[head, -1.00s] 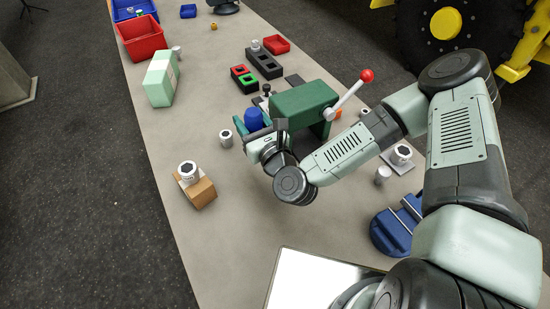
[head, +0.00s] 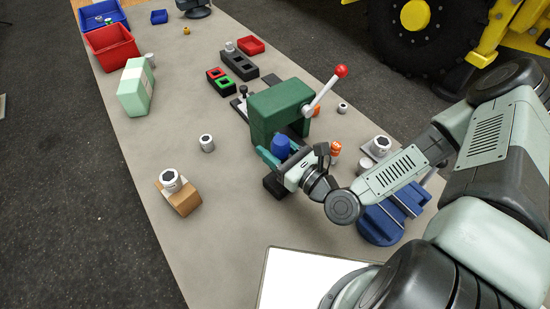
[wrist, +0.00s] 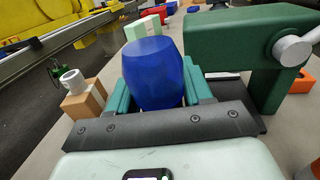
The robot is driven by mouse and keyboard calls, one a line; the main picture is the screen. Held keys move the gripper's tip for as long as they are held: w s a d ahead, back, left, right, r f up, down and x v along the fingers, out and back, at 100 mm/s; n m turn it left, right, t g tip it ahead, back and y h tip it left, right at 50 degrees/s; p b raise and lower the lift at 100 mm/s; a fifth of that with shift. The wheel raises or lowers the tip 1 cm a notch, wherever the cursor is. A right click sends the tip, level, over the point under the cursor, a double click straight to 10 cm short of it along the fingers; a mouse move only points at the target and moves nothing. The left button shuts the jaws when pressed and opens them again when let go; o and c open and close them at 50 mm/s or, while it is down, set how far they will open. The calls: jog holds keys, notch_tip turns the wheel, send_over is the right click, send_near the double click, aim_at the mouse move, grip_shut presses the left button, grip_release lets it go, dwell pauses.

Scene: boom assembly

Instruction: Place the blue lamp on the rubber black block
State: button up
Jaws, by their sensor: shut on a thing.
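The blue lamp (head: 281,147) is a faceted, rounded blue piece. My gripper (head: 279,158) is shut on it and holds it upright in front of the green press (head: 277,110). In the wrist view the lamp (wrist: 155,72) sits between the two teal fingers, and its lower part is hidden by the gripper.
The press has a red-knobbed lever (head: 340,72). A blue vise (head: 385,220) stands to the right. A cardboard box with a white fitting (head: 180,193) and a white cylinder (head: 206,142) stand left. Black socket blocks (head: 238,66) lie behind. The table's left middle is clear.

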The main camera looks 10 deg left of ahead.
jog(key=shift+f, duration=1.85)
jog(key=shift+f, duration=0.2)
jog(key=o, duration=1.2)
jog(key=shift+r, duration=0.15)
jog(key=shift+s+d, duration=0.15)
jog(key=shift+d, duration=0.15)
jog(key=v, duration=1.1)
jog(key=shift+s+d, duration=0.1)
jog(key=shift+d, duration=0.05)
